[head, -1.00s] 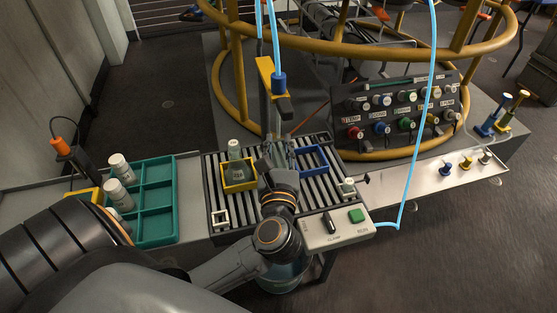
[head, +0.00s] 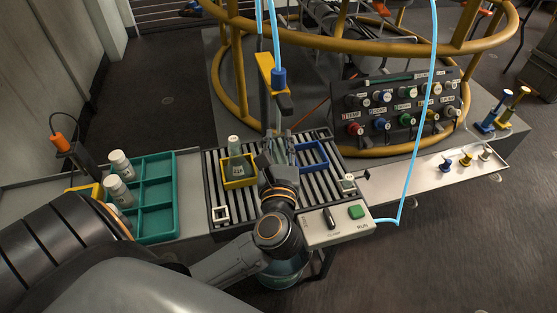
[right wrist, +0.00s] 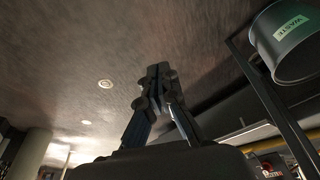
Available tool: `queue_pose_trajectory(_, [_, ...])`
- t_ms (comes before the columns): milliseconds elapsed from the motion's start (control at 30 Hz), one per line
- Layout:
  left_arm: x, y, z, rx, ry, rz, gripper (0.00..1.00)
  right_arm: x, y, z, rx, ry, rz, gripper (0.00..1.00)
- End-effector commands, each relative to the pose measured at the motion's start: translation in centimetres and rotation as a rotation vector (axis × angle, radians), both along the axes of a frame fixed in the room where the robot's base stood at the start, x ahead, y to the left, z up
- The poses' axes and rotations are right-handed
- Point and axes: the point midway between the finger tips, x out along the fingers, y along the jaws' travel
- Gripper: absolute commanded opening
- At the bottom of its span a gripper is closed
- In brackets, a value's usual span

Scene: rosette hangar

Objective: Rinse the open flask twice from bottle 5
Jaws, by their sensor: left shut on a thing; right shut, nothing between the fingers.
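My left gripper (head: 272,172) reaches over the slatted deck and is shut on a clear, glassy thing (head: 283,150) beside the blue square frame. The fingers partly hide it, and I cannot tell whether it is the flask or a bottle. A clear, labelled vessel (head: 235,165) stands upright in the yellow square frame to its left. Bottles with white caps (head: 120,165) sit at the left side of the teal rack; their numbers are too small to read, so I cannot pick out bottle 5. My right gripper (right wrist: 158,88) is shut and empty in the right wrist view, above the floor.
The teal rack (head: 157,195) has empty compartments. A control box (head: 328,228) with a green button is at the deck's front right. A dark bucket labelled WASTE (right wrist: 285,50) is at upper right in the right wrist view. A blue hose and a yellow ring frame (head: 240,90) stand behind.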

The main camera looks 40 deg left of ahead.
Motion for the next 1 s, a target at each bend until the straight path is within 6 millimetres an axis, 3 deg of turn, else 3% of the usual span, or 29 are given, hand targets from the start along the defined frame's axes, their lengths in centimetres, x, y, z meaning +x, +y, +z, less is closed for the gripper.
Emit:
queue_pose_trajectory(500, [0.0, 0.0, 0.0, 0.001, -0.001, 0.000, 0.00, 0.1, 0.0, 0.0, 0.000, -0.002, 0.000, 0.00])
queue_pose_trajectory(667, [0.0, 0.0, 0.0, 0.001, -0.001, 0.000, 0.00, 1.1, 0.4, 0.6, 0.012, -0.018, -0.005, 0.00])
queue_pose_trajectory(867, [0.0, 0.0, 0.0, 0.001, -0.001, 0.000, 0.00, 5.5, 3.6, 3.3, 0.113, -0.076, -0.050, 0.00])
queue_pose_trajectory(1000, [0.0, 0.0, 0.0, 0.001, -0.001, 0.000, 0.00, 9.9, 7.2, 7.1, 0.231, -0.127, -0.090, 0.00])
